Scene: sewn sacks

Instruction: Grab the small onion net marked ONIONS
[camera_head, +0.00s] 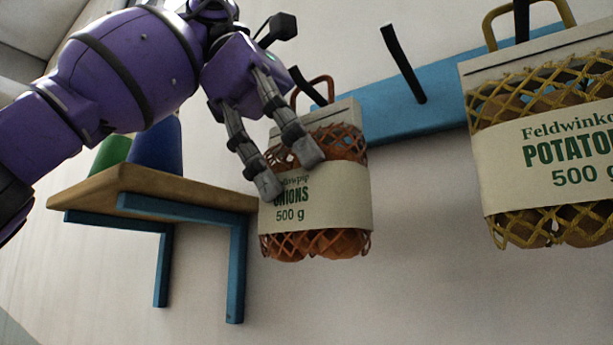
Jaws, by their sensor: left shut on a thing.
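The onion net (335,214) is a small orange net with a beige band reading ONIONS 500 g and an orange handle loop at its top. It hangs upright near the blue peg rail, its loop at a dark peg. My left gripper (290,170) reaches in from the upper left, its grey fingers over the front left of the net. It is shut on the net and covers part of the label. The fingers hide some of the netting. My right gripper does not show.
A blue rail (440,103) with dark pegs (403,64) runs along the wall. A larger yellow potato net (550,165) hangs at the right. A wooden shelf (150,188) on blue brackets stands left, bearing a green thing (111,153) and a blue thing (157,148).

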